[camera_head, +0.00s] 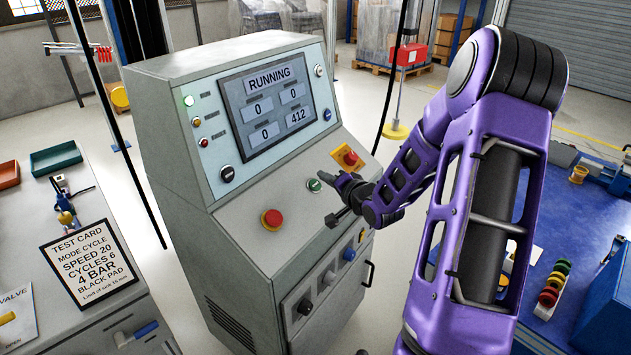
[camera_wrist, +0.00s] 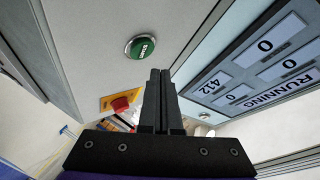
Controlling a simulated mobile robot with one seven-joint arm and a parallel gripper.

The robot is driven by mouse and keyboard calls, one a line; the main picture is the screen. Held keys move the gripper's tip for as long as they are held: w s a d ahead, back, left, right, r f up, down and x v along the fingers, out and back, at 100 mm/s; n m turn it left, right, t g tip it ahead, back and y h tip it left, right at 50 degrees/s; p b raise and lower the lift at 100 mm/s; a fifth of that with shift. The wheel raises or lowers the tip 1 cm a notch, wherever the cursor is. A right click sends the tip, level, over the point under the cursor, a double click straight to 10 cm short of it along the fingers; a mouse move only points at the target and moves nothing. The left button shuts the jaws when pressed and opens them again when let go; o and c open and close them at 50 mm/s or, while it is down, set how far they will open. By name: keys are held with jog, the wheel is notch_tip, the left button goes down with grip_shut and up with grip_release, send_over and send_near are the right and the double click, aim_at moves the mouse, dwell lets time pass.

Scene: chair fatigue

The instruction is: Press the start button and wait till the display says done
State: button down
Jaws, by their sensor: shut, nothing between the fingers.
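The grey control cabinet's display (camera_head: 268,106) reads RUNNING, with boxes showing 0, 0, 0 and 412. It also shows tilted at the right of the wrist view (camera_wrist: 262,70). The green start button (camera_head: 314,185) sits on the sloped panel below the display; in the wrist view (camera_wrist: 141,46) it is fully visible, its lettering tilted. My gripper (camera_head: 327,176) is shut and empty, close to the green button in the head view. In the wrist view its fingertips (camera_wrist: 160,72) appear just below the button, and I see a gap in the picture between them.
A red mushroom button (camera_head: 272,219) is at the panel's lower left. A red knob on a yellow plate (camera_head: 349,157) is right of the green button. A test card (camera_head: 80,262) lies on the left bench. A blue bench (camera_head: 575,240) stands at the right.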

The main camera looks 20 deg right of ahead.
jog(key=r, duration=0.1)
jog(key=s+r+p, duration=0.1)
jog(key=d+r+p, duration=0.1)
jog(key=shift+s, duration=0.3)
jog(key=shift+w, duration=0.1)
dwell(0.5)
